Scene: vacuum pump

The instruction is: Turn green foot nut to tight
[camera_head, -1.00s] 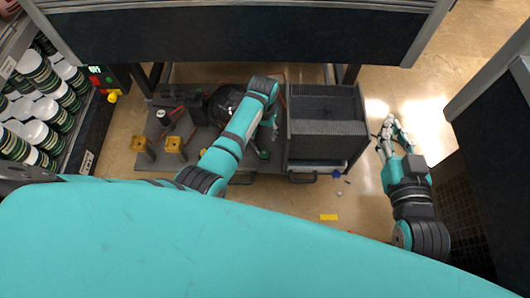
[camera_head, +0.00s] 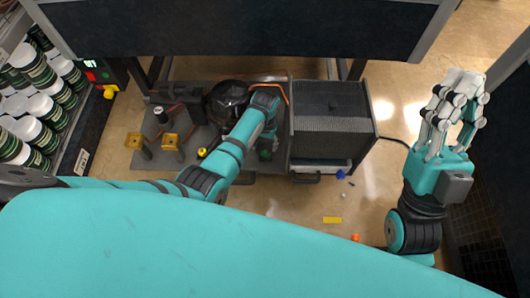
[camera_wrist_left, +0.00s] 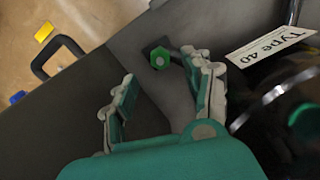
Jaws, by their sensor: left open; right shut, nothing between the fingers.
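The green foot nut (camera_wrist_left: 160,58) sits on a dark foot bracket beside the pump in the left wrist view. My left gripper (camera_wrist_left: 160,78) is open, with one finger on each side of the nut's place in the picture. The right-hand fingertip looks close to the nut; I cannot tell whether it touches. In the head view my left gripper (camera_head: 267,138) hangs down beside the round black pump (camera_head: 228,101), and the arm hides part of that area. My right gripper (camera_head: 462,92) is shut and empty, raised at the right, fingers pointing up the picture.
A ribbed dark box (camera_head: 333,120) stands close right of my left gripper. Yellow-topped posts (camera_head: 171,141) stand left of the pump. A "Type 40" label (camera_wrist_left: 270,46) and a black handle (camera_wrist_left: 55,60) show in the wrist view. Small loose parts lie on the floor.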

